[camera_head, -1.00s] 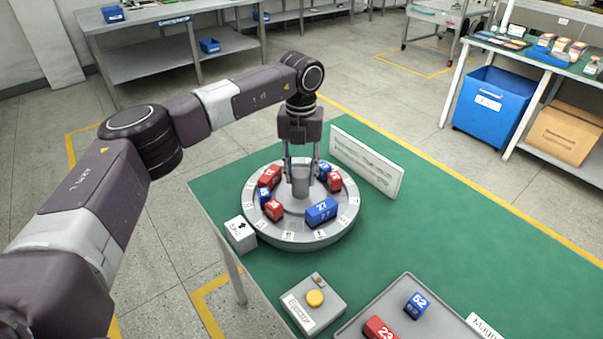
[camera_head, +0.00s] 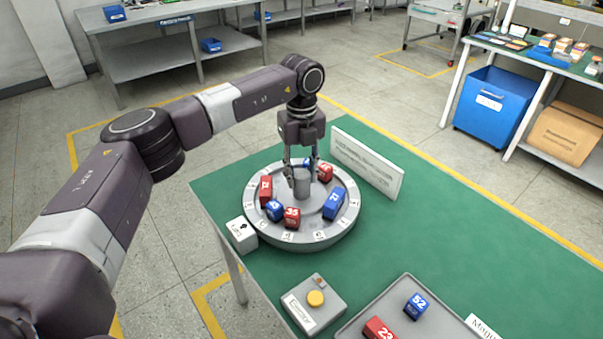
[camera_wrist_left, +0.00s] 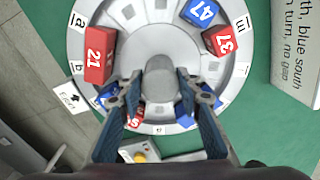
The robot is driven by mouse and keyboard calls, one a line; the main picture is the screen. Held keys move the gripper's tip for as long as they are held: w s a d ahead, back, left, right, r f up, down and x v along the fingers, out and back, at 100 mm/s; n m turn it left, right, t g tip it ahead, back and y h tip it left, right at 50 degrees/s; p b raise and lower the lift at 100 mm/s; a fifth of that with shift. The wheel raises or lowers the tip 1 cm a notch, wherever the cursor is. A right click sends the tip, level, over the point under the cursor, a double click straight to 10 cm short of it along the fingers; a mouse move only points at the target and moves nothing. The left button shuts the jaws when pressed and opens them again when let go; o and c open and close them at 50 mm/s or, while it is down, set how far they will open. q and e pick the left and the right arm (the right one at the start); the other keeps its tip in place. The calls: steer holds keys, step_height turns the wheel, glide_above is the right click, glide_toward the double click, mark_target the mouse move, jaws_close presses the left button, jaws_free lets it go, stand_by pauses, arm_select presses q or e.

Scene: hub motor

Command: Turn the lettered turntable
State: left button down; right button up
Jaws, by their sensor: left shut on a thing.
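The round grey turntable (camera_head: 310,240) stands on the green table, with lettered white tags around its rim. Its central grey knob (camera_head: 302,184) is between the fingers of my left gripper (camera_head: 301,177), which is shut on it from above. The knob also shows in the wrist view (camera_wrist_left: 160,78). Red and blue numbered blocks sit around the knob, among them red 21 (camera_wrist_left: 100,54), blue 47 (camera_wrist_left: 203,11) and red 37 (camera_wrist_left: 221,41). My right gripper is not in view.
A small white arrow block (camera_head: 241,234) stands beside the turntable's left edge. A white text board (camera_head: 366,163) stands behind it. In front are a box with a yellow button (camera_head: 315,299) and a grey tray (camera_head: 440,318) with red and blue blocks.

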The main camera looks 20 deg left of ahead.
arm_select(q)
steer(key=shift+w+r+n, duration=0.1)
steer(key=shift+r+n, duration=0.05)
steer(key=shift+n, duration=1.95)
steer(key=c, duration=1.6)
jaws_free()
steer(key=shift+o, duration=1.1)
step_height(320, 180, up, 12)
